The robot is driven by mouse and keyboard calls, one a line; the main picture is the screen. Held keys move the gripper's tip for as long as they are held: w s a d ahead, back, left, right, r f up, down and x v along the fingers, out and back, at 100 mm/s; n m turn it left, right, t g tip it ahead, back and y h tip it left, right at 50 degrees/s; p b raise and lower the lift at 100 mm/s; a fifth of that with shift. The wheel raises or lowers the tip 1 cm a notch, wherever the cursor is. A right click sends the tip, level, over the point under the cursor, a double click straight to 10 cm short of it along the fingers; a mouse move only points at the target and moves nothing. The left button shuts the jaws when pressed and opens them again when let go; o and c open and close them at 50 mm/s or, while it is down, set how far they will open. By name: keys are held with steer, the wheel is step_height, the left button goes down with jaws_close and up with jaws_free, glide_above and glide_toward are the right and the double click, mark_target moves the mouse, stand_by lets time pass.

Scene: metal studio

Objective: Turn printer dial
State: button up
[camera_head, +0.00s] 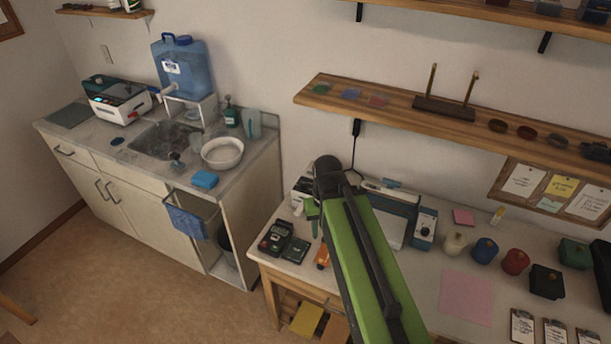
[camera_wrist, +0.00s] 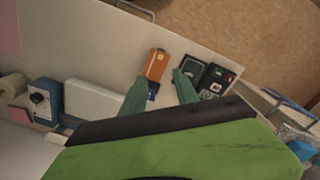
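The printer looks to be the white and blue machine (camera_head: 392,212) at the back of the table, partly hidden behind my arm in the head view. A blue box with a pale front panel (camera_head: 425,228) stands at its right end. In the wrist view, the white body (camera_wrist: 92,102) is left of my gripper, and a dark round dial (camera_wrist: 38,98) shows on the box's panel at the far left. My gripper (camera_wrist: 161,77) has its two green fingers apart, with nothing held between them. It is above the table, away from the dial. In the head view my arm hides most of it.
An orange device (camera_head: 322,255) and black handheld devices (camera_head: 275,238) lie at the table's left front. Several coloured jars (camera_head: 515,262) stand right of the printer. A pink sheet (camera_head: 466,298) lies flat. A wooden shelf (camera_head: 400,110) runs above. A sink counter (camera_head: 90,150) stands left.

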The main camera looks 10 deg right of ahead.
steer(key=shift+o, duration=0.4)
steer(key=shift+a+r, duration=0.1)
steer(key=shift+o, duration=0.7)
steer(key=w+a+r+m+p, duration=0.1)
steer(key=w+r+m+p, duration=0.2)
steer(key=w, duration=1)
step_height(320, 180, up, 3)
steer(key=p, duration=0.3)
steer(key=shift+w, duration=0.35)
step_height(320, 180, up, 5)
steer(key=m+p, duration=0.5)
steer(key=p, duration=0.1)
glide_above(304, 184)
step_height(304, 184, down, 18)
steer(key=b, duration=1.8)
steer(key=shift+w+a+r, duration=0.1)
steer(key=shift+r, duration=0.2)
jaws_close()
